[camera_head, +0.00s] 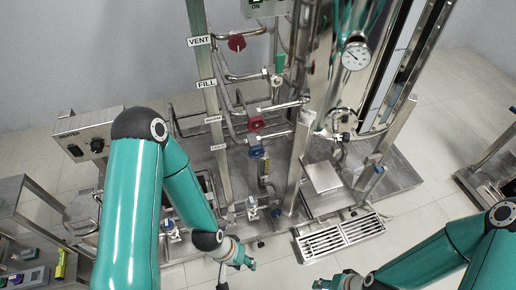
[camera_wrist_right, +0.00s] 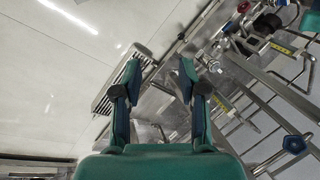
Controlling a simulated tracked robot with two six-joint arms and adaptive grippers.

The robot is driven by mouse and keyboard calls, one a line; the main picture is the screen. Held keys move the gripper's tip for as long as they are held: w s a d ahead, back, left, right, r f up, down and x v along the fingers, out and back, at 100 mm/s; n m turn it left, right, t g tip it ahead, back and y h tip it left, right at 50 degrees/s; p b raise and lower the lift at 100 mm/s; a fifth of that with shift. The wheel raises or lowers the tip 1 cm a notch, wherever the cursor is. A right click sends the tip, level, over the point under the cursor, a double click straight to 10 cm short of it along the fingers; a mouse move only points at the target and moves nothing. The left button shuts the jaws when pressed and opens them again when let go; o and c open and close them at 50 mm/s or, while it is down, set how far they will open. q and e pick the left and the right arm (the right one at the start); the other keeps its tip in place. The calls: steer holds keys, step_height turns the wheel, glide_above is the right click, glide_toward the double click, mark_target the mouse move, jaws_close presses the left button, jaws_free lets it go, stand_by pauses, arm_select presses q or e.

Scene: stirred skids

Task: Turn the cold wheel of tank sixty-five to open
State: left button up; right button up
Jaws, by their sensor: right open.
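The blue wheel (camera_head: 256,151) stands on the pipework beside the COLD label (camera_head: 219,148), just below the red wheel (camera_head: 256,123) near the WARM label. The steel tank (camera_head: 350,90) rises behind, to the right; I cannot read a tank number. My left gripper (camera_head: 238,264) is low in front of the skid, below and apart from the blue wheel; its finger opening is unclear. My right gripper (camera_wrist_right: 163,76) is open and empty in the right wrist view. In the head view it is partly visible at the bottom edge.
Another red wheel (camera_head: 237,43) sits by the VENT label. A steel upright (camera_head: 300,160) stands right of the blue wheel. A heater box (camera_head: 90,135) is at left and a floor grate (camera_head: 340,236) in front.

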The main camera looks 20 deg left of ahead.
steer(key=shift+a, duration=0.1)
steer(key=o, duration=0.4)
steer(key=shift+w, duration=0.15)
steer(key=o, duration=0.5)
steer(key=w+f+b, duration=0.1)
steer(key=w+b, duration=0.1)
steer(key=b, duration=0.1)
steer(key=shift+w+a+f+m+t, duration=0.1)
steer(key=shift+w+f+m+t, duration=0.15)
steer(key=shift+f+m+t, duration=0.15)
steer(key=shift+c, duration=0.2)
steer(key=m+t+y+b, duration=0.6)
steer(key=m+t+b, duration=0.95)
steer(key=b, duration=1.65)
glide_toward(256, 154)
steer(key=w+a+m, duration=0.1)
steer(key=w, duration=0.2)
steer(key=w+a+r+m+g, duration=0.1)
steer(key=w+a, duration=0.1)
steer(key=w, duration=0.1)
steer(key=w+a+m+g, duration=0.1)
steer(key=w+a, duration=0.1)
steer(key=w, duration=0.1)
steer(key=shift+w+a+r+b, duration=0.1)
steer(key=shift+a+r+b, duration=0.05)
steer(key=shift+r+b, duration=0.15)
steer(key=shift+c, duration=0.3)
